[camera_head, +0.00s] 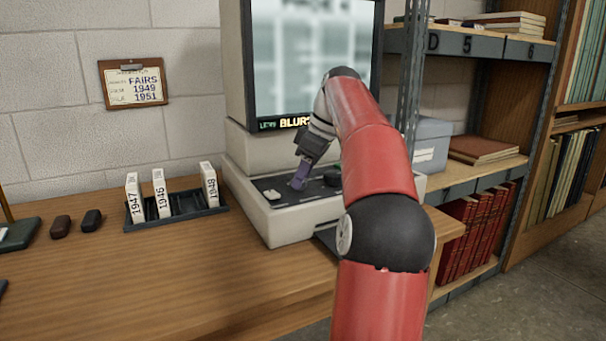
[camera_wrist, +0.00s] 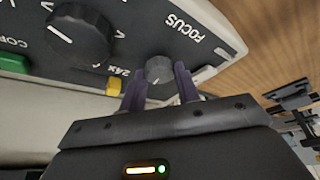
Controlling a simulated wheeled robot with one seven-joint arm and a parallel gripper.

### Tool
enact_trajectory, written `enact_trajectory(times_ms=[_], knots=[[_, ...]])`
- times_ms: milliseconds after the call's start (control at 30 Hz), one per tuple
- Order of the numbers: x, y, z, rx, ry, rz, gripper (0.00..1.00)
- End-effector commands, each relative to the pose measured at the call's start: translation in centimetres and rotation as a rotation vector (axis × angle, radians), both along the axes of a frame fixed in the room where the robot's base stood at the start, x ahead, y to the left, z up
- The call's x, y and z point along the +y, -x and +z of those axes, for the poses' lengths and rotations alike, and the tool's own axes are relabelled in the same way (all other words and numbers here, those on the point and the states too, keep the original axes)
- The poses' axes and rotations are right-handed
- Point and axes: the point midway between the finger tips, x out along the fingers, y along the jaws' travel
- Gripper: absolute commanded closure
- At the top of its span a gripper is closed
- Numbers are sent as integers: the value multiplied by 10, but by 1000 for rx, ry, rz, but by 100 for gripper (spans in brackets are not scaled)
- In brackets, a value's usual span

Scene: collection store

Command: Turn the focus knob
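The focus knob (camera_wrist: 159,70) is a small grey round knob beside the printed word FOCUS on the dark control panel (camera_wrist: 120,35) of the reader. In the wrist view, the purple fingers of my gripper (camera_wrist: 160,76) stand apart, one on each side of the knob. Narrow gaps seem to show between knob and fingers; contact is unclear. In the head view, my gripper (camera_head: 298,184) points down at the panel and hides the knob. The reader's screen (camera_head: 310,55) shows a blurred page, with a yellow word starting BLUR at its lower edge.
A larger black knob (camera_wrist: 80,33), a yellow button (camera_wrist: 114,86) and a green button (camera_wrist: 14,63) are nearby on the panel. A dark rack (camera_head: 190,208) with upright white labelled boxes stands left of the reader. Shelves (camera_head: 470,45) stand to the right. The front desk (camera_head: 200,285) is clear.

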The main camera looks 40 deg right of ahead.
Motion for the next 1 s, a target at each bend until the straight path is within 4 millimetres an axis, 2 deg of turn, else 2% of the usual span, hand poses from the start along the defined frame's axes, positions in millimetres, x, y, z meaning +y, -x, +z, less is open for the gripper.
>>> enact_trajectory(times_ms=[33,133,467,1000], knots=[[0,0,0,0,0,0,78],[0,0,0,0,0,0,91],[1,0,0,-1,1,-56,91],[5,1,1,-1,2,-448,91]])
